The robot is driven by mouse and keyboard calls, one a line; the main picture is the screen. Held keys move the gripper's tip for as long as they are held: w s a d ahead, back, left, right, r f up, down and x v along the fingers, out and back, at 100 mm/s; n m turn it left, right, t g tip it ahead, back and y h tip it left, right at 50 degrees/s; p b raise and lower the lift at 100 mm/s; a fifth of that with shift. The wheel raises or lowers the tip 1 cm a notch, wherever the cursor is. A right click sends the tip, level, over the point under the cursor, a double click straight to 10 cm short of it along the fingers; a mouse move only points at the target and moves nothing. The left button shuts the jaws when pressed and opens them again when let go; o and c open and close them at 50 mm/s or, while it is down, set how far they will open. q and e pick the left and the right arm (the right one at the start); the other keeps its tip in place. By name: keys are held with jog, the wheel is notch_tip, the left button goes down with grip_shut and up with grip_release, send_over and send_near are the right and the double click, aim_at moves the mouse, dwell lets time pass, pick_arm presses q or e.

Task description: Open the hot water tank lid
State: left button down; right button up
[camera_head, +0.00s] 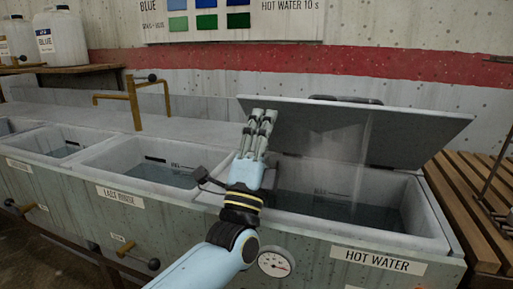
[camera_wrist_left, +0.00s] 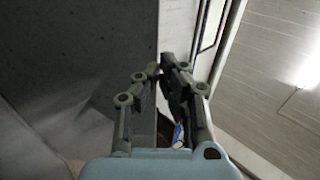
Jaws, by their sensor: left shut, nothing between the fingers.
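The hot water tank (camera_head: 430,215) stands at the right of the counter, with a "HOT WATER" label (camera_head: 378,261) on its front. Its grey lid (camera_head: 420,135) is raised and tilted up toward the back wall, with water (camera_head: 330,207) visible below it. My left gripper (camera_head: 263,113) points upward over the tank's left side and overlaps the left part of the lid in the head view; I cannot tell if they touch. It is shut and empty. In the left wrist view its fingers (camera_wrist_left: 160,72) are close together beside a large grey surface. My right gripper is not in view.
The "LAST RINSE" basin (camera_head: 150,175) adjoins on the left, with a brass tap (camera_head: 135,100) behind. A round gauge (camera_head: 274,263) sits on the tank front. A slatted wooden bench (camera_head: 465,205) with a dark metal rack (camera_head: 497,185) is at the right.

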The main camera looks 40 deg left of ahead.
pick_arm(q)
jog(key=x, duration=0.2)
jog(key=shift+w+r, duration=0.15)
jog(key=shift+r, duration=0.05)
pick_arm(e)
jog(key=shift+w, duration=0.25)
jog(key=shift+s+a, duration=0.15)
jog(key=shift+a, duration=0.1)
